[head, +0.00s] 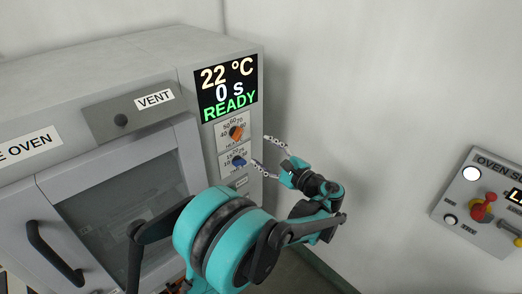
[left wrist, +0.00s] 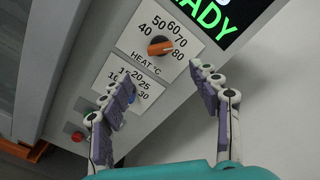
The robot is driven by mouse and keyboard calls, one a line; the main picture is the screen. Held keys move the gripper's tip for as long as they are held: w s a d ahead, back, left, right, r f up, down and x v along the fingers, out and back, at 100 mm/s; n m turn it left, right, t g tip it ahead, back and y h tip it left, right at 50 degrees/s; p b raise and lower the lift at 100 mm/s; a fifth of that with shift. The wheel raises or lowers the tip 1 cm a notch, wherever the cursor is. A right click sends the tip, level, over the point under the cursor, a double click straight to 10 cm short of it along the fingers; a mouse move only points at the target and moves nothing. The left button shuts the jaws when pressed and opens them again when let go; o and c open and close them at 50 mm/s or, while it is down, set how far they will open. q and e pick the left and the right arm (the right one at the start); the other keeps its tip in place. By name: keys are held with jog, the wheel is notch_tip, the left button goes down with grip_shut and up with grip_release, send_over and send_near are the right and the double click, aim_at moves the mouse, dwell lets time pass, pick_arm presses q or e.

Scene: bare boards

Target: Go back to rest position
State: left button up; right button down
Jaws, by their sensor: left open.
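My left gripper (head: 260,153) is open and empty in the head view, just to the right of the oven's control panel. In the left wrist view its two fingers (left wrist: 165,95) are spread apart, pointing at the panel. The orange heat knob (head: 236,132) also shows in the left wrist view (left wrist: 160,46), above and between the fingertips. The blue knob (head: 239,162) sits below it, close to the lower finger; in the left wrist view it is mostly hidden behind the left finger. Whether a finger touches the panel I cannot tell. My right gripper is not in view.
The grey oven (head: 130,55) fills the left, with a display (head: 226,90) reading 22 °C, 0 s, READY. Its door handle (head: 52,252) and vent slider (head: 121,121) stick out. The wall between is bare.

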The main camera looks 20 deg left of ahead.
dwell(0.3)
pick_arm(q)
jog(key=s+d+f+n+h, duration=0.1)
jog(key=s+f+n+h, duration=0.4)
jog(key=s, duration=0.4)
jog(key=s+d+f+n+h, duration=0.2)
jog(key=s+f+h, duration=0.2)
jog(key=s+h, duration=0.3)
jog(key=s+d+f+n+h, duration=0.2)
jog(key=s+d+n+h, duration=0.2)
jog(key=s+d, duration=0.3)
jog(key=shift+s+d+f+n+h, duration=0.3)
jog(key=shift+s+d+f+n, duration=0.05)
jog(key=shift+s+n, duration=0.35)
